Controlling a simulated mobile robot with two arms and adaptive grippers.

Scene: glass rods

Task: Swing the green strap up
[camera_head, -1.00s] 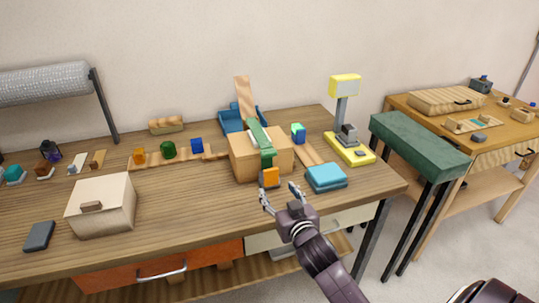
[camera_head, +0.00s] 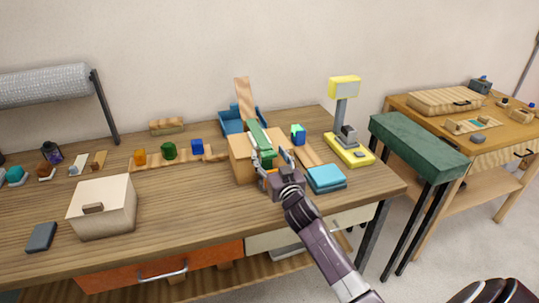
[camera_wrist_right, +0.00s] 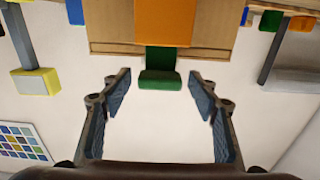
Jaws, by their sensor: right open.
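The green strap (camera_head: 259,136) lies over the top of a wooden box (camera_head: 240,160) and comes down its front. In the right wrist view the strap (camera_wrist_right: 160,80) shows as a short green piece between my fingertips, apart from them, beside a wide orange piece (camera_wrist_right: 163,22) on the box. My right gripper (camera_head: 271,158) is open at the front of the box, and its fingers hide most of the strap's lower end and the orange piece. In the right wrist view the open jaws (camera_wrist_right: 160,88) hold nothing. My left gripper is not in view.
Blue books (camera_head: 326,177) lie just right of my right gripper. A yellow scale (camera_head: 349,150) stands behind them. A blue-and-green block (camera_head: 298,134) is close to the box's right side. A cream box (camera_head: 101,207) stands at left. The tabletop between it and the wooden box is clear.

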